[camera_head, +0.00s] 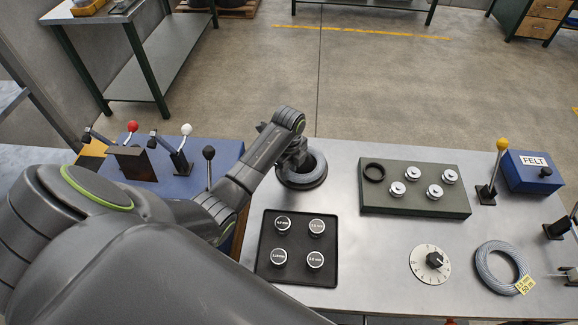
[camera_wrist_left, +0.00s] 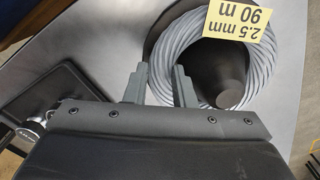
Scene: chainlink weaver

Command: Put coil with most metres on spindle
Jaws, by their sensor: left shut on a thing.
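A grey wire coil (camera_wrist_left: 257,75) with a yellow tag reading "2.5 mm 90 m" shows in the left wrist view. Its ring is around a dark cone-shaped spindle (camera_wrist_left: 215,65); I cannot tell whether it rests fully down. My left gripper (camera_wrist_left: 160,88) is shut on the coil's near-left side, one finger on each side of the wire. In the head view the gripper (camera_head: 298,160) is over the same coil (camera_head: 303,184), partly hiding it and the spindle. A second coil (camera_head: 483,271) lies at the right, its tag showing 50 m. My right gripper is not in view.
A black tray (camera_head: 297,239) with several labelled round pieces lies in front of the spindle. A green block (camera_head: 415,205) with several silver knobs, a dial (camera_head: 430,264), a yellow-topped lever (camera_head: 495,170) and a blue FELT box (camera_head: 533,174) stand to the right.

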